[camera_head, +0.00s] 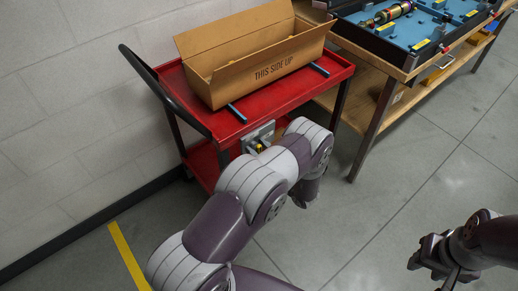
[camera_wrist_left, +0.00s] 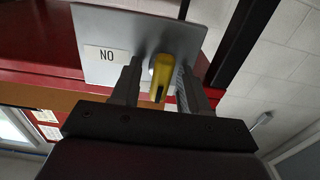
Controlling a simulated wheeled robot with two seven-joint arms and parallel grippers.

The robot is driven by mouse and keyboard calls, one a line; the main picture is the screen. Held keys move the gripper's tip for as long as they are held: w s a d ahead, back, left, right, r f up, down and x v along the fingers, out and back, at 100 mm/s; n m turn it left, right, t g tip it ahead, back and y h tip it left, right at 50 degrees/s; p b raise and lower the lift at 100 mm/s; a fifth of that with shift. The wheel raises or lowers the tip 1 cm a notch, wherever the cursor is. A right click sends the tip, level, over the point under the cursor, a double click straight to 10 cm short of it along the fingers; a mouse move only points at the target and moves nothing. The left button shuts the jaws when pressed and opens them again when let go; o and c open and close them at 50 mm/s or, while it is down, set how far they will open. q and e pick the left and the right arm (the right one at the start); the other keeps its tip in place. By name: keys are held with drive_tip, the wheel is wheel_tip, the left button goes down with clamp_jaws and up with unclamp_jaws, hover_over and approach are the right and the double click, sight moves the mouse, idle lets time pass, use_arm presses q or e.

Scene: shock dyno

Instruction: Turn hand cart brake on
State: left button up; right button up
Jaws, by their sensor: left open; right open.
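The red hand cart (camera_head: 222,122) stands by the wall. A grey brake plate (camera_head: 262,134) with a yellow lever (camera_head: 260,147) is on its near side, partly behind my left arm. In the left wrist view, the yellow lever (camera_wrist_left: 162,72) points towards the camera from the grey plate (camera_wrist_left: 112,32). A white label (camera_wrist_left: 107,53) to its left reads "NO" in the picture. My left gripper (camera_wrist_left: 158,82) is open, with one finger on each side of the lever; contact is unclear. My right gripper (camera_head: 428,262) is open and empty above the floor.
A cardboard box (camera_head: 262,72) sits on the cart, which has a black handle (camera_head: 142,72) at its left. A wooden workbench (camera_head: 383,66) with a blue-lined case (camera_head: 430,27) stands to the right. The floor between the cart and my right gripper is clear.

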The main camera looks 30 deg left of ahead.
use_arm(q)
clamp_jaws()
